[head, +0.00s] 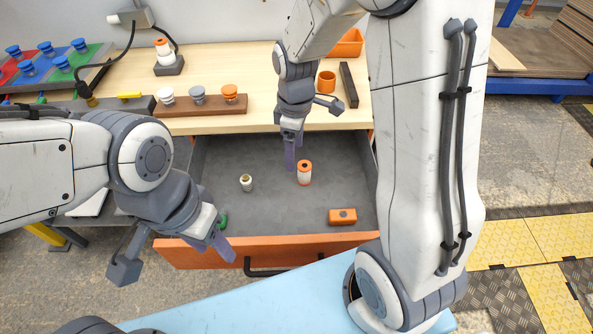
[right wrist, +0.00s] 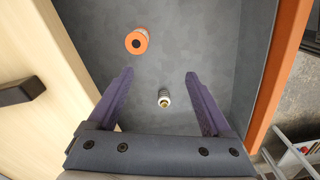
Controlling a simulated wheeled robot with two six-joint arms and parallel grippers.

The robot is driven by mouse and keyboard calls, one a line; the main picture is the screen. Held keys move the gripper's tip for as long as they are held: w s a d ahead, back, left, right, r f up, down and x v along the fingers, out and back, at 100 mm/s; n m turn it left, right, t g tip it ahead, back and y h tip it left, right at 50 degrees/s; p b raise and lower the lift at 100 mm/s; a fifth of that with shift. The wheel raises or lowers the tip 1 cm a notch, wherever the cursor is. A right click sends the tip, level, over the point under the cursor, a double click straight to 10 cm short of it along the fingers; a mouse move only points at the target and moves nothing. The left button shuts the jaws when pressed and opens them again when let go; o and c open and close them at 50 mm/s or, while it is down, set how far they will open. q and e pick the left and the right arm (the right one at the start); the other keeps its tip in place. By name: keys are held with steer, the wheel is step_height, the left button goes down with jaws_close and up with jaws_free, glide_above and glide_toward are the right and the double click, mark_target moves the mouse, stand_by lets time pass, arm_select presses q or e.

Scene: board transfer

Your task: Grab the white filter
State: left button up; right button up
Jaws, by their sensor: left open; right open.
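In the right wrist view the small white cylinder (right wrist: 164,98) appears between the finger lines, untouched. My right gripper (head: 291,156) is open and empty, pointing down over the drawer; in its wrist view the fingers (right wrist: 159,75) are spread. An orange-topped white cylinder (head: 304,174) stands to the right in the drawer. My left gripper (head: 212,246) is open and empty by the drawer's front left corner.
The drawer's orange front (head: 300,247) has a dark handle. On the tabletop, a brown rack (head: 200,109) holds capped pieces, and an orange cup (head: 327,82) stands farther right.

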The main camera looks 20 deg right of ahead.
glide_above(307, 165)
steer(key=shift+n, duration=0.3)
steer(key=f, duration=0.4)
steer(key=shift+s+a+b, duration=0.15)
steer(key=shift+a+b, duration=0.05)
steer(key=shift+b, duration=0.15)
step_height(307, 165, down, 5)
steer(key=shift+d+r, duration=0.1)
steer(key=shift+d, duration=0.05)
steer(key=shift+w+f+b, duration=0.2)
steer(key=shift+f+b, duration=0.2)
steer(key=shift+f, duration=2.35)
jaws_close()
